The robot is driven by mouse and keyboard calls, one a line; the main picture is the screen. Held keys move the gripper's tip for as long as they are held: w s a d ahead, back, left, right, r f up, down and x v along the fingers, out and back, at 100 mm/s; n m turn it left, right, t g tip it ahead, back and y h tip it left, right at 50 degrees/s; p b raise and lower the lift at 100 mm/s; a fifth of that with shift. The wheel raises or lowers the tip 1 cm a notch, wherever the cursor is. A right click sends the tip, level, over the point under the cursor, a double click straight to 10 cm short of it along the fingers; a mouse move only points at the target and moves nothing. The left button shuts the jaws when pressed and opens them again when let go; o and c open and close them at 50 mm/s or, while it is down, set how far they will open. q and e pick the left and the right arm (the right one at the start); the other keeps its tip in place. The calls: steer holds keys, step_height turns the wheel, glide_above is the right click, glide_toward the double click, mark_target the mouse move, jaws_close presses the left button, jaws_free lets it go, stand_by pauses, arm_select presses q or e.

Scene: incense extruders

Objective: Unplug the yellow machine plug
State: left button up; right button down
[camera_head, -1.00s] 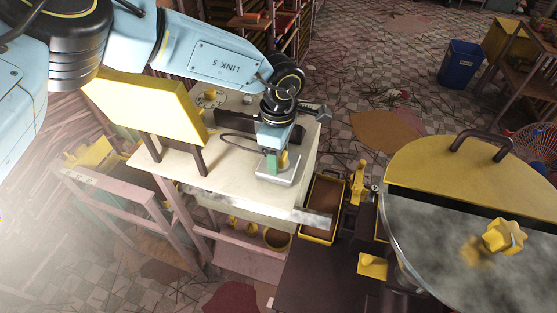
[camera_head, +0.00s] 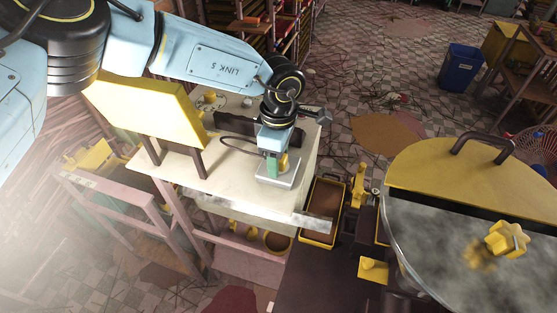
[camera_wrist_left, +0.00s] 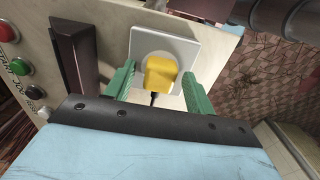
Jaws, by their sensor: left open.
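The yellow plug (camera_wrist_left: 160,73) sits in a pale square wall socket (camera_wrist_left: 178,47) in the left wrist view, with a dark cord hanging from its lower end. My left gripper (camera_wrist_left: 158,85) is open, with one green finger on each side of the plug and a visible gap at both sides. In the head view my left gripper (camera_head: 272,165) is at the socket plate (camera_head: 285,178) on the pale machine; the plug (camera_head: 283,162) shows only in part behind it. My right gripper is not in view.
The pale machine panel carries red and green buttons (camera_wrist_left: 22,68) and a dark handle (camera_wrist_left: 78,50) left of the socket. A round drum (camera_head: 450,240) with a yellow lid is at right.

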arm_select(q)
steer(key=shift+b, duration=0.3)
jaws_close()
stand_by(0.5)
steer(key=shift+r, duration=0.25)
steer(key=shift+r+p, duration=1.35)
steer(key=shift+r, duration=1.45)
